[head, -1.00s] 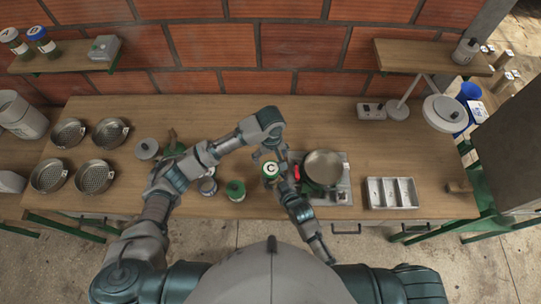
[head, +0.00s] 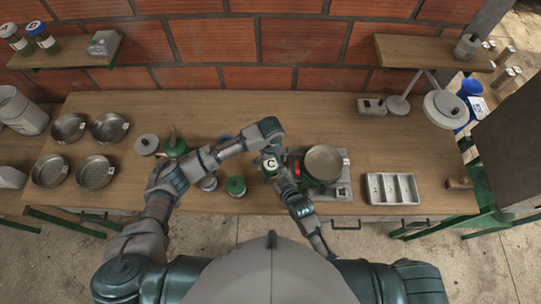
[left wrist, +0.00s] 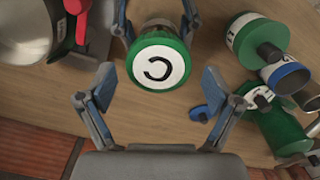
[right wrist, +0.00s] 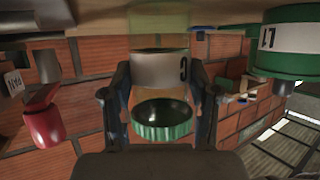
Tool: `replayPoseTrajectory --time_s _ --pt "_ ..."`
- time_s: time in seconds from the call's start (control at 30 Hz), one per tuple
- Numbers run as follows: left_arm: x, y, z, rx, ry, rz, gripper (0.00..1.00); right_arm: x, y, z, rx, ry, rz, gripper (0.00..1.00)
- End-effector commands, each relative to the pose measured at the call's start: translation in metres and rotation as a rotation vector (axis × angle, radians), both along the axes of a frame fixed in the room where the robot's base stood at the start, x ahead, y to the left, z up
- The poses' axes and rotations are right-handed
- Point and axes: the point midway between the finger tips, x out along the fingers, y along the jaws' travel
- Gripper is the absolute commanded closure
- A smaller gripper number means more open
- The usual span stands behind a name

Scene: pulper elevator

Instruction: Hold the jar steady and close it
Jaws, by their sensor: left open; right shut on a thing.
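A clear jar (right wrist: 160,70) with a pale label marked C stands upright at the table's front middle. Its green lid (left wrist: 160,62) has a white top marked C, which also shows in the head view (head: 270,165). In the right wrist view the lid's green ring lies at the jar's mouth with its dark underside visible; I cannot tell whether it is seated. My right gripper (right wrist: 160,98) is shut on the jar body, one finger on each side. My left gripper (left wrist: 158,80) is open above the lid, its fingers spread and apart from it.
A metal pan (head: 325,163) stands on a grey device to the right, close to my right gripper. A green-lidded jar (head: 236,186) and other containers stand to the left. A divided tray (head: 391,188) lies farther right. The table behind is mostly clear.

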Motion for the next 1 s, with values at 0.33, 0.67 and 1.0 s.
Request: replayPoseTrajectory --time_s 0.33,0.67,1.0 --pt "-0.0002 0.0003 -0.0105 0.0 0.0 0.0 0.09 -0.0012 -0.0015 -0.0037 -0.005 0.008 -0.001 1.0" --pt "-0.0003 0.0007 -0.0105 0.001 0.0 0.0 0.69 -0.0011 -0.0015 -0.0036 -0.005 0.008 -0.001 1.0" --pt "-0.0003 0.0018 -0.0114 0.003 0.003 -0.235 0.72 -0.001 -0.0018 -0.0036 -0.003 0.009 -0.002 1.0"
